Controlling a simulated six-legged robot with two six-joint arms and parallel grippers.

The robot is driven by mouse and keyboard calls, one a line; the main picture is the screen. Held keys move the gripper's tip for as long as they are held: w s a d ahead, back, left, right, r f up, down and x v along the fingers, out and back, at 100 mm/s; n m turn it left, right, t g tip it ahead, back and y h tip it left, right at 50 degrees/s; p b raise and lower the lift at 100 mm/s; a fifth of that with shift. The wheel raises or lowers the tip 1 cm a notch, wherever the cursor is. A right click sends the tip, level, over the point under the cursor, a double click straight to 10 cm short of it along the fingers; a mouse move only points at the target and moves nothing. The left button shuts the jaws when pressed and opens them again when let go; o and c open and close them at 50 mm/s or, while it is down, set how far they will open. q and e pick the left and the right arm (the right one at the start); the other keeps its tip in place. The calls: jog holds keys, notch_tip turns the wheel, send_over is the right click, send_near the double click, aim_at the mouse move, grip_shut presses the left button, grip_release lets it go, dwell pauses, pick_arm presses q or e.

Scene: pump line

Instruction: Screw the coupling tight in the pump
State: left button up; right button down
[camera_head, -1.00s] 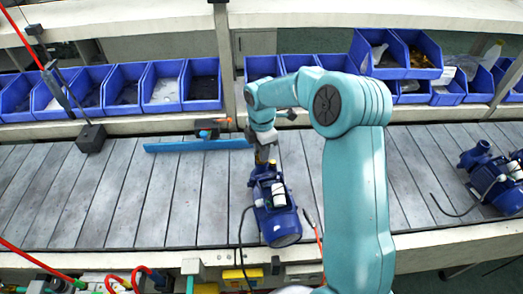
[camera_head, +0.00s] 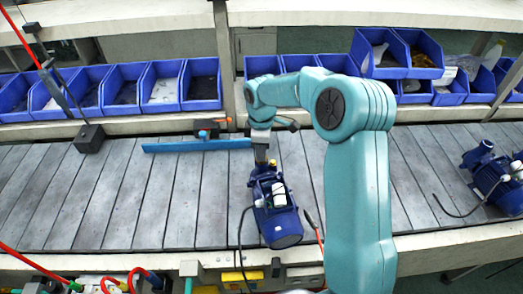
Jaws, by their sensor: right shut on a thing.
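The blue pump (camera_head: 277,213) stands on the slatted grey conveyor in the middle of the view, with its power cord hanging off its left side. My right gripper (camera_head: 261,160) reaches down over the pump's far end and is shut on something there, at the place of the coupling. The coupling itself is too small and too hidden by the gripper to make out. A small yellow part (camera_head: 272,162) shows beside the gripper at the pump's top. My left gripper is not in view.
A second blue pump (camera_head: 492,182) stands at the right end of the conveyor (camera_head: 130,200). A blue bar (camera_head: 197,146) lies behind the first pump, with a small orange-and-blue item near it. Blue bins (camera_head: 120,85) line the back shelf. The conveyor's left part is mostly clear.

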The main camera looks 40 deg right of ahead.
jog(key=c, duration=1)
grip_release()
jog(key=shift+c, duration=0.2)
jog(key=shift+r+n+p, duration=0.15)
jog(key=shift+n+p, duration=0.3)
jog(key=shift+n, duration=1.35)
jog(key=n+p, duration=0.1)
jog(key=n, duration=0.1)
jog(key=shift+n, duration=0.7)
